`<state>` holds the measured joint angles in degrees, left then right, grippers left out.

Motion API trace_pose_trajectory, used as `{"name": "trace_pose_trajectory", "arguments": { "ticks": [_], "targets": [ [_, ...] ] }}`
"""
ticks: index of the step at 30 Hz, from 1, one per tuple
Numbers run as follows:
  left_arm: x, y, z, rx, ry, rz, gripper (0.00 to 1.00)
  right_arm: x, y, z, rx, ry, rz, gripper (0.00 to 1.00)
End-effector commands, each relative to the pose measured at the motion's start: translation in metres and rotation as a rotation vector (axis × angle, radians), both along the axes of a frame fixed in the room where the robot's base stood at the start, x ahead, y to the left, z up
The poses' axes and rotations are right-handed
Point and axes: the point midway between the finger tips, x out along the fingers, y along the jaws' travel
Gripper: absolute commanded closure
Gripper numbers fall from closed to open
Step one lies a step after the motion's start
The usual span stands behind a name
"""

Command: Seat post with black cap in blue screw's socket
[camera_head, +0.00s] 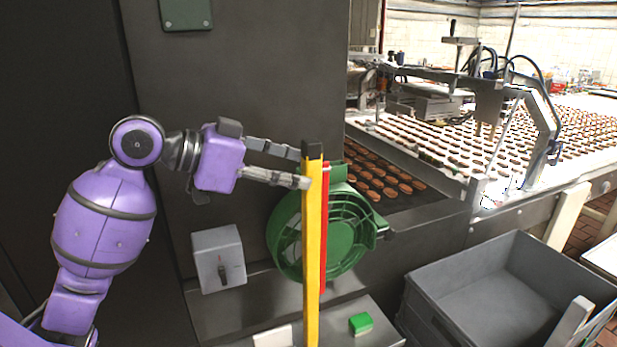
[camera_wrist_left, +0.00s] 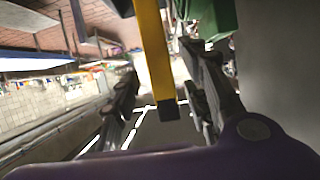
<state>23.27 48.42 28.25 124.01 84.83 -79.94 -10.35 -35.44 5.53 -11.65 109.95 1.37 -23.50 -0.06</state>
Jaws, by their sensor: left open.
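The post, a tall yellow bar (camera_head: 313,240) with a black cap (camera_head: 312,149) on top, stands upright near the middle of the head view. My left gripper (camera_head: 301,168) comes in from the left at the post's upper end, just below the cap. It is open. In the left wrist view the yellow post (camera_wrist_left: 155,50) and its black cap (camera_wrist_left: 168,110) lie between the two spread fingers. I cannot tell whether either finger touches the post. The post's lower end is cut off by the frame. No blue screw or socket shows. My right gripper is not in view.
A red bar (camera_head: 325,225) stands right behind the post, before a round green fan-like guard (camera_head: 345,235). A green block (camera_head: 361,323) and a white piece (camera_head: 273,336) lie on the metal ledge below. A grey crate (camera_head: 440,290) stands at right.

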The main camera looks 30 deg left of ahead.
Motion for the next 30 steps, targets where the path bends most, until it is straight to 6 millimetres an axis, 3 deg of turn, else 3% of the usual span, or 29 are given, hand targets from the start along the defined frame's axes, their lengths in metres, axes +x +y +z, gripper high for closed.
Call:
{"name": "trace_pose_trajectory", "arguments": {
  "ticks": [6,13,20,30],
  "targets": [
    [-0.032,0.029,0.018,0.003,-0.001,0.002,0.59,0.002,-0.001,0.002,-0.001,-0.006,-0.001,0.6],
    [-0.049,0.044,0.028,0.002,-0.001,0.0,0.55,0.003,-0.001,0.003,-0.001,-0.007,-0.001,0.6],
    [-0.049,0.047,0.026,0.021,0.02,-0.006,0.55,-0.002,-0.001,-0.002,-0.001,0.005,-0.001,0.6],
    [-0.029,0.06,0.008,0.214,0.261,-0.055,0.55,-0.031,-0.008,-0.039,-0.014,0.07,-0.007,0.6]
  ]
}}
